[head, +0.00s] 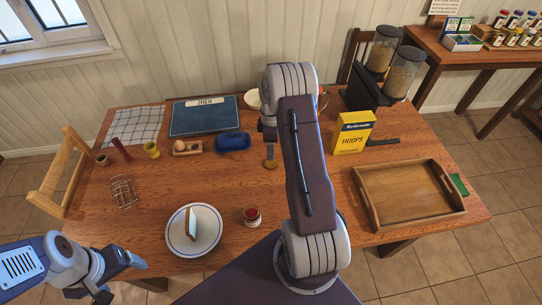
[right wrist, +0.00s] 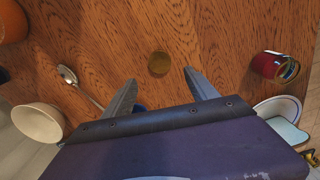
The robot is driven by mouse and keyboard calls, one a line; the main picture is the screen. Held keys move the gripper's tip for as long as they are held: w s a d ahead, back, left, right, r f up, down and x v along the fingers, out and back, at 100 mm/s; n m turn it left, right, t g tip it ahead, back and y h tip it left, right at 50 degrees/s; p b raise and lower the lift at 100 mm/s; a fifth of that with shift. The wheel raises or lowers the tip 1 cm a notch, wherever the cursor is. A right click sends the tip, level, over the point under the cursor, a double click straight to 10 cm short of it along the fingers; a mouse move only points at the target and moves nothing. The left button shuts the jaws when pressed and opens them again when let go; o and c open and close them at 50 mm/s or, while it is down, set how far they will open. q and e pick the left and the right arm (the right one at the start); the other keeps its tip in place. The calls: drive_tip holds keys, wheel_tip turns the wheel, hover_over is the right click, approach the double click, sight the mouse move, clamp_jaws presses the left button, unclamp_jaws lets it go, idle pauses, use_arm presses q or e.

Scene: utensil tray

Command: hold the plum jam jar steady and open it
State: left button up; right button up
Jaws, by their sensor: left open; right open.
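The small jar (head: 252,215) with dark red contents stands on the table, right of the plate. It also shows at the right of the right wrist view (right wrist: 272,66); I cannot tell for sure whether a lid is on it. My left gripper (head: 122,276) is open and empty at the lower left, short of the table's front edge.
A plate (head: 178,243) with a slice on it sits left of the jar. A yellow cereal box (head: 354,132) and wooden tray (head: 366,208) stand to the right. A blue dish (head: 233,141), egg holder (head: 187,148) and wire rack (head: 124,193) are farther left.

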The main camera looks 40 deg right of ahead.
drive_tip(key=s+a+r+m, duration=0.3)
drive_tip(key=a+r, duration=0.1)
drive_tip(key=a, duration=0.3)
drive_tip(key=s+a+r+m, duration=0.2)
drive_tip(key=s+a+r, duration=0.1)
drive_tip(key=a, duration=0.3)
drive_tip(key=s+a+r+m+t, duration=0.1)
drive_tip(key=s+a+m, duration=0.4)
drive_tip(key=s, duration=0.5)
drive_tip(key=a, duration=0.2)
drive_tip(key=shift+a+r, duration=0.2)
drive_tip(key=shift+a, duration=0.1)
drive_tip(key=shift+s, duration=0.15)
